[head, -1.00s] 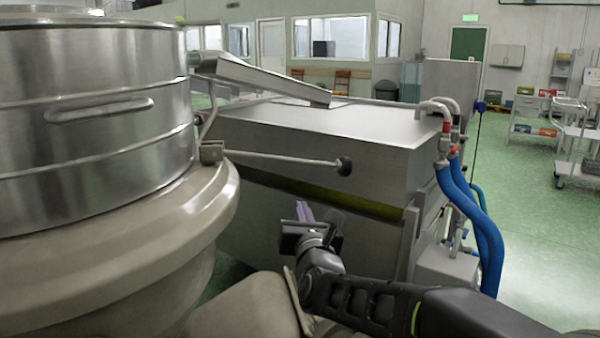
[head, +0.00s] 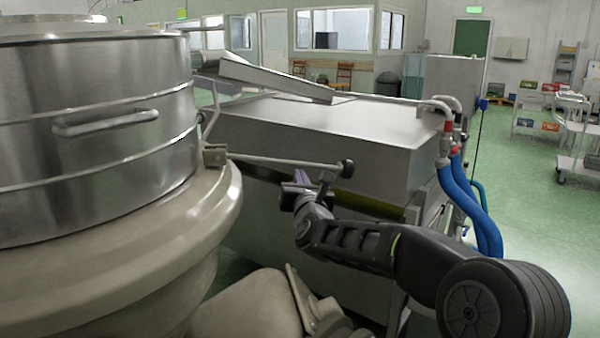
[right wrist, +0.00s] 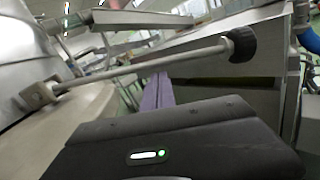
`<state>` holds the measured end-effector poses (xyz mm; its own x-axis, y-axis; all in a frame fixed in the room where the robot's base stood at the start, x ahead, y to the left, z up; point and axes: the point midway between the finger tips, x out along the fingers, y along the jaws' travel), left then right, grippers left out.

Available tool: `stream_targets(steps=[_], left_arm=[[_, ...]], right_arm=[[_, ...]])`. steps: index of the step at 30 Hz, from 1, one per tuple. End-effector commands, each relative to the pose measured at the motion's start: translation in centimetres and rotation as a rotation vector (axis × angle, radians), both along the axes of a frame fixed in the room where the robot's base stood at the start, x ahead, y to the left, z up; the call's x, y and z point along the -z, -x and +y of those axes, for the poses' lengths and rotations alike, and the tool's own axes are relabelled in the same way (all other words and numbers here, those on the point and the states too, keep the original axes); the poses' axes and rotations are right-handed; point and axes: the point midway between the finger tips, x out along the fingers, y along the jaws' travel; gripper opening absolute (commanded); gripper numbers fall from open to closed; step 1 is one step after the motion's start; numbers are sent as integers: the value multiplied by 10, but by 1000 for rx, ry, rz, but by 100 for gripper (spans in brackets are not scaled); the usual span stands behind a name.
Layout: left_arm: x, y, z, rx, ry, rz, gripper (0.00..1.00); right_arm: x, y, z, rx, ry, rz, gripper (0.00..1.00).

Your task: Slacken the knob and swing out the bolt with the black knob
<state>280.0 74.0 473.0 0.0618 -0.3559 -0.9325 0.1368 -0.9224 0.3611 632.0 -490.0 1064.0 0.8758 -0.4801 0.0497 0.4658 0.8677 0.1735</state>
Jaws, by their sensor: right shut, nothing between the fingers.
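The bolt (head: 280,161) is a thin metal rod reaching out nearly level from a small bracket (head: 214,156) on the rim of the round steel vessel. Its black knob (head: 346,168) sits at the free end. In the right wrist view the bolt (right wrist: 140,67) crosses the picture with the knob (right wrist: 240,44) at upper right. My right gripper (head: 302,177) is shut and empty, its purple fingers just below the rod, left of the knob. In the right wrist view the fingers (right wrist: 158,92) show below the rod; whether they touch it I cannot tell. My left gripper is out of view.
The steel vessel (head: 95,150) with its wide beige base (head: 120,255) fills the left. A large metal-topped machine (head: 330,128) stands behind the bolt, with blue hoses (head: 478,210) on its right. Open green floor (head: 530,220) lies at the right.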

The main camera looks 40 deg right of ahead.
Motion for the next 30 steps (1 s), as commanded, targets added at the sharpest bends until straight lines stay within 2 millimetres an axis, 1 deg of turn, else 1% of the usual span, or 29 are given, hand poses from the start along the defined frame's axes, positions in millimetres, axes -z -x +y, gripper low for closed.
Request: stream_targets(steps=[10,13,17,18,21,24,30], left_arm=[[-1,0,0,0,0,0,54],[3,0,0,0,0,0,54],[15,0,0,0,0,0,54],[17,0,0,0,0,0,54],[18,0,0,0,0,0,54],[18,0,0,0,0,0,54],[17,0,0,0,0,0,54]], right_arm=[[-2,0,0,-1,0,1,0],[-4,0,-1,-1,11,6,0],[-18,2,-3,-2,77,34,0],[-24,2,-4,-1,99,46,0],[-35,3,-6,-1,142,72,0],[-38,3,-6,-1,157,81,0],[-38,3,-6,0,156,80,0]])
